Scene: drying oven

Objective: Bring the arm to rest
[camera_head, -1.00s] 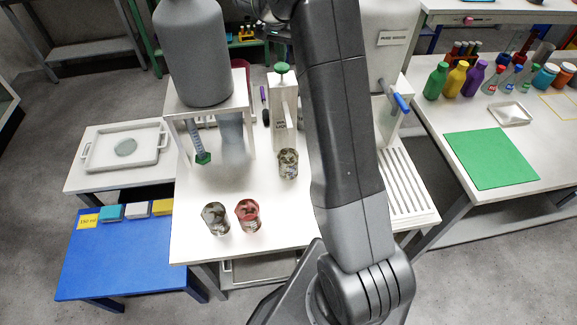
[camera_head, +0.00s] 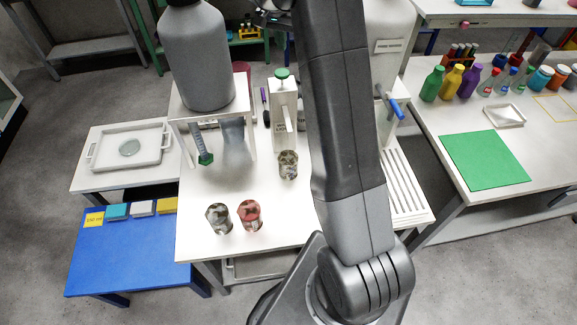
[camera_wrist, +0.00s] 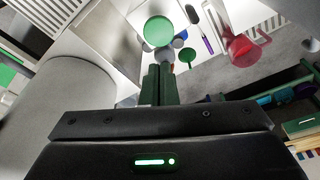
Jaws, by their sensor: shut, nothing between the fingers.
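My arm rises through the middle of the head view, in front of the white bench (camera_head: 285,232). My gripper shows in the wrist view (camera_wrist: 160,70), with its dark green fingers together and nothing between them. It is above the benches, pointing towards a round green cap (camera_wrist: 158,31); I cannot tell the exact gap. In the head view only a dark part near the gripper shows at the top, beside the arm, and the fingertips cannot be made out.
A large grey tank (camera_head: 197,58) stands close to my gripper. Two beakers, one grey (camera_head: 219,217) and one red (camera_head: 249,214), stand at the bench front. Another beaker (camera_head: 288,164) is below the green-topped dispenser (camera_head: 283,105). Bottles and a green mat (camera_head: 485,160) are at right.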

